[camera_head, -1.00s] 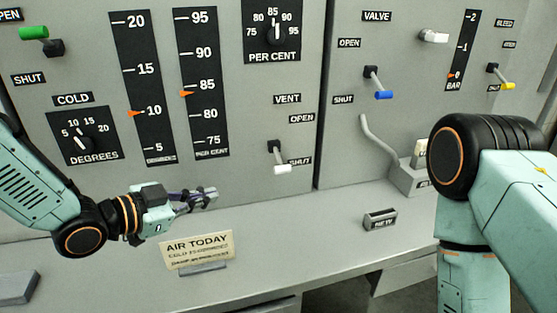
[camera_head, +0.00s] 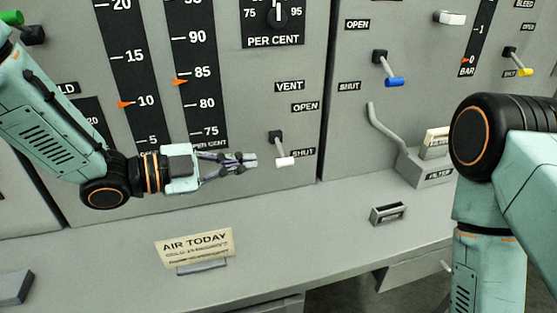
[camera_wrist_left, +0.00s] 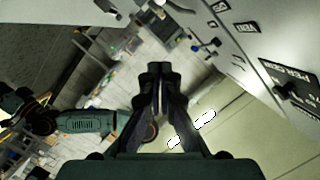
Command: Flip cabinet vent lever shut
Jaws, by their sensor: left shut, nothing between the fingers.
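The vent lever (camera_head: 279,147) is on the grey cabinet panel, below the VENT (camera_head: 289,87) and OPEN labels. Its white-tipped handle (camera_head: 285,161) points down, beside the SHUT label (camera_head: 303,153). My left gripper (camera_head: 252,160) is shut and empty, just left of the white handle, with a small gap showing between them in the head view. The fingers also show together in the left wrist view (camera_wrist_left: 160,70). My right arm (camera_head: 490,150) is at the right; its gripper is out of view.
A blue-tipped lever (camera_head: 393,82) and a yellow-tipped lever (camera_head: 524,72) are on the panel to the right. A bent grey handle (camera_head: 386,130) stands below the blue one. An AIR TODAY card (camera_head: 194,247) stands on the ledge, which has clear room (camera_head: 300,225) around it.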

